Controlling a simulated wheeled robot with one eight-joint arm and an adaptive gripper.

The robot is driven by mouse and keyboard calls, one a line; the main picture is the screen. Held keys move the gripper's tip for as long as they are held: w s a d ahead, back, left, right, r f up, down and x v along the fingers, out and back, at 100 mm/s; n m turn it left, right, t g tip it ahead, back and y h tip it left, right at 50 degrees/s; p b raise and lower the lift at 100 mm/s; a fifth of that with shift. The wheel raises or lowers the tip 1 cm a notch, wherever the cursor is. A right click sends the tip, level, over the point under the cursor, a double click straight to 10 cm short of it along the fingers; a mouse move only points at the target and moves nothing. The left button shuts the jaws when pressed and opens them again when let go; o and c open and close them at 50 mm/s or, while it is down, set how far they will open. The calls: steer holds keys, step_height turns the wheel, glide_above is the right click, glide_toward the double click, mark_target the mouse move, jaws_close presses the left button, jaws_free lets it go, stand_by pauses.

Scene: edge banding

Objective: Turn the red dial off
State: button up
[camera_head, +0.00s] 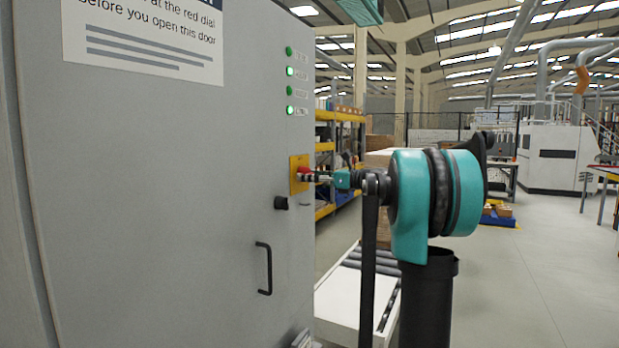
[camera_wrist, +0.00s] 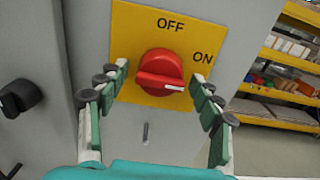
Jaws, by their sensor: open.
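The red dial (camera_wrist: 160,73) sits on a yellow plate (camera_wrist: 128,25) marked OFF at the top and ON at the right. Its white pointer mark is on the right side of the handle, toward ON and slightly below that word. My gripper (camera_wrist: 160,78) is open, with one finger on each side of the dial. I cannot tell whether the fingers touch it. In the head view the red dial (camera_head: 306,174) shows on the yellow plate (camera_head: 294,187), and my gripper (camera_head: 318,177) reaches it from the right.
The grey cabinet door (camera_head: 150,200) fills the left, with a black handle (camera_head: 264,268) and a black knob (camera_head: 281,203) below the dial. Green lamps (camera_head: 289,72) are above it. A roller conveyor (camera_head: 345,290) stands behind my arm. Shelves (camera_wrist: 285,85) are at the right.

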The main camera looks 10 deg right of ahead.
steer(key=shift+a, duration=0.1)
steer(key=shift+c, duration=0.6)
steer(key=c, duration=1.1)
steer(key=shift+n, duration=0.4)
steer(key=n, duration=0.4)
steer(key=shift+w, duration=0.1)
steer(key=n, duration=0.9)
steer(key=shift+r+n, duration=0.1)
steer(key=shift+n, duration=1.9)
